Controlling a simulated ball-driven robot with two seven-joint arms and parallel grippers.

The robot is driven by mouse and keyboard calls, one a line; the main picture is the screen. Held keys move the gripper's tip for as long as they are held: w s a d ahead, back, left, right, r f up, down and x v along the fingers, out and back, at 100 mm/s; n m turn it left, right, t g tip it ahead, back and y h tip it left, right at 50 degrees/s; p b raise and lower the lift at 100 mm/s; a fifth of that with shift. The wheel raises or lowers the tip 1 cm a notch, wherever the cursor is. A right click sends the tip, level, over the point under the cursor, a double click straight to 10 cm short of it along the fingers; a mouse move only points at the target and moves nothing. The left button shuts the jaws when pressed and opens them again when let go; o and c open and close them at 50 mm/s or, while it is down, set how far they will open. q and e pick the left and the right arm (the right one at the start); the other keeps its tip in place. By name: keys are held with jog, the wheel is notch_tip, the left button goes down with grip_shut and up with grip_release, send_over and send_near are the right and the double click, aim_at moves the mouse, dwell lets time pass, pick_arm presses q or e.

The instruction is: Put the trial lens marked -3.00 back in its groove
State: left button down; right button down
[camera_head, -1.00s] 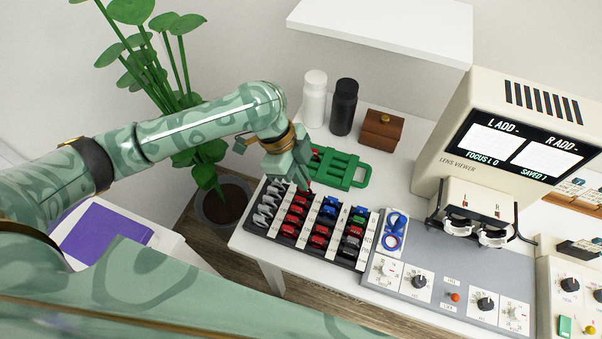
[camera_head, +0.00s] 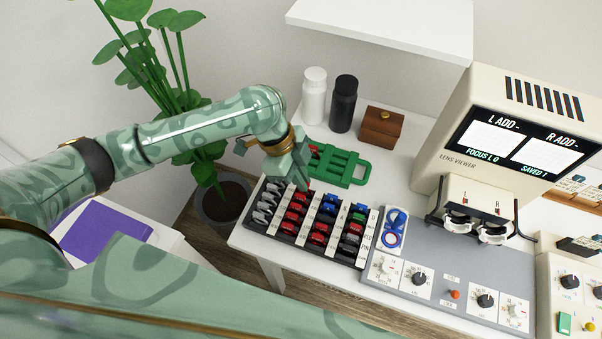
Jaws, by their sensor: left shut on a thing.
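My left gripper (camera_head: 302,187) points down over the far end of the lens tray (camera_head: 286,238), at the row of red-handled lenses. It is shut on a small red-handled lens (camera_head: 305,190), mostly hidden by the fingers; I cannot read its marking or tell whether it touches the groove. The tray holds rows of lenses with clear or grey, red, blue, green and dark handles, with white label strips between them. My right gripper does not show.
A white bottle (camera_head: 314,97), a black bottle (camera_head: 343,104) and a brown box (camera_head: 381,127) stand at the back. The lens viewer (camera_head: 520,130) and grey control panel (camera_head: 440,285) are on the right.

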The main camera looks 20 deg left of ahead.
pick_arm(q)
jog(key=shift+f, duration=0.75)
jog(key=c, duration=1.5)
grip_release()
jog(key=p+v, duration=0.5)
jog(key=v, duration=1.1)
jog(key=shift+r, duration=0.15)
